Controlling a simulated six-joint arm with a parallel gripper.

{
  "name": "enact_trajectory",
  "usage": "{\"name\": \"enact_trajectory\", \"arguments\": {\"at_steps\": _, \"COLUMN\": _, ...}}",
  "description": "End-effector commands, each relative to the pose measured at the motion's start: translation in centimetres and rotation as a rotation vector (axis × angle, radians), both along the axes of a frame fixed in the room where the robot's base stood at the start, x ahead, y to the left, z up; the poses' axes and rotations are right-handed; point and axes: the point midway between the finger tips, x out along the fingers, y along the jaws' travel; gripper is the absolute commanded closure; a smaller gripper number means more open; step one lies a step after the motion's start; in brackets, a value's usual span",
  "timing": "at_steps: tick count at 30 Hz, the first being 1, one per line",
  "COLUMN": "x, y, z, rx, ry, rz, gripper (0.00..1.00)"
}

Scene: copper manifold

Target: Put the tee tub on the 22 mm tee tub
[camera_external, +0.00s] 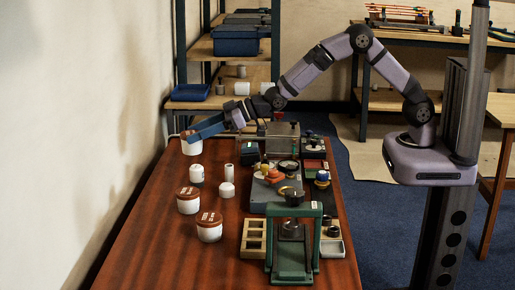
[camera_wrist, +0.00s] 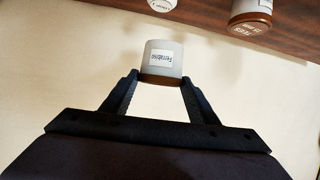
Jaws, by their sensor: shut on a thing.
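My gripper (camera_wrist: 162,80) is shut on a white tub with a brown lid (camera_wrist: 163,58). The tub's label is upside down in the wrist view and seems to start "Ferr". In the external view my gripper (camera_external: 196,133) reaches left towards the wall, with the held tub (camera_external: 192,147) at its end, roughly upright above the far left of the bench. Two similar brown-lidded white tubs stand on the bench, one behind (camera_external: 188,204) and one in front (camera_external: 209,232). The wrist view shows one tub (camera_wrist: 250,14) whose lid seems to read "TEES"; its size is hard to read.
White fittings (camera_external: 197,174) (camera_external: 226,190) and a white cylinder (camera_external: 228,173) stand behind the two tubs. A green press (camera_external: 290,270), trays and small parts fill the bench's right side. The wall (camera_external: 80,130) runs along the left. The front left bench (camera_external: 160,260) is clear.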

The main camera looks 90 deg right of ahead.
Motion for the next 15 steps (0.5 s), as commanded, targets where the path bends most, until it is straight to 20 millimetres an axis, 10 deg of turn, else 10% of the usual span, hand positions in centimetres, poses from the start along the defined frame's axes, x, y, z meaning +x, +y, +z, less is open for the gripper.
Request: {"name": "enact_trajectory", "arguments": {"at_steps": 15, "x": -5.4, "y": 22.7, "z": 4.5, "rx": 0.001, "ry": -0.008, "rz": 0.399, "gripper": 0.83}}
